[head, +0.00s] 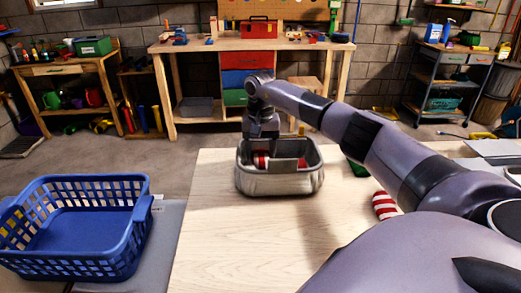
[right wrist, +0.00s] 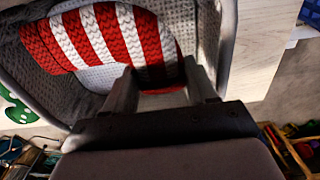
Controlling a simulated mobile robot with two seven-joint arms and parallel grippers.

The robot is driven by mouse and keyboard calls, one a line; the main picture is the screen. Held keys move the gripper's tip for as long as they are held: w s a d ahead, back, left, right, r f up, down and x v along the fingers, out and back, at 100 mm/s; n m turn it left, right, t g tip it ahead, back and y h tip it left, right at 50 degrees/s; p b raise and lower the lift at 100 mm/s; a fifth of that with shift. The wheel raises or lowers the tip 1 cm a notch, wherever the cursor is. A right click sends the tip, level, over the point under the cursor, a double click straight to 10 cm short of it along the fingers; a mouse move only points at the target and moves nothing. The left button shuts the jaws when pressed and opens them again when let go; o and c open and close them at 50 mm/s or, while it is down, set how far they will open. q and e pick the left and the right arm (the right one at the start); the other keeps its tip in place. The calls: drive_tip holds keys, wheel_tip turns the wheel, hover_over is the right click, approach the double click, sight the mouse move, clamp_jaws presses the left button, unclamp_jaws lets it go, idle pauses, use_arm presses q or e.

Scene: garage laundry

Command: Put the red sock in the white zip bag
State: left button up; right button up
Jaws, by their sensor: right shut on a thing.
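A red and white striped sock (right wrist: 115,40) fills the upper middle of the right wrist view, inside an open, light grey, quilted-looking bag (head: 280,182). This bag stands upright on the light wood table in the head view, where a bit of the red sock (head: 260,160) shows in it. My right gripper (head: 263,148) reaches down into the bag's opening from the far side. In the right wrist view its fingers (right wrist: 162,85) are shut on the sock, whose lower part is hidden. My left gripper is not in view.
Another red and white striped piece (head: 385,205) lies on the table (head: 225,235), partly behind my arm, near a green item (head: 357,167). A blue basket (head: 75,230) stands to the left. The table's front left is clear.

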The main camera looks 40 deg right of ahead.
drive_tip(key=o, duration=1)
drive_tip(key=shift+o, duration=0.2)
drive_tip(key=shift+r, duration=0.15)
wheel_tip(320, 180, up, 13)
idle(0.5)
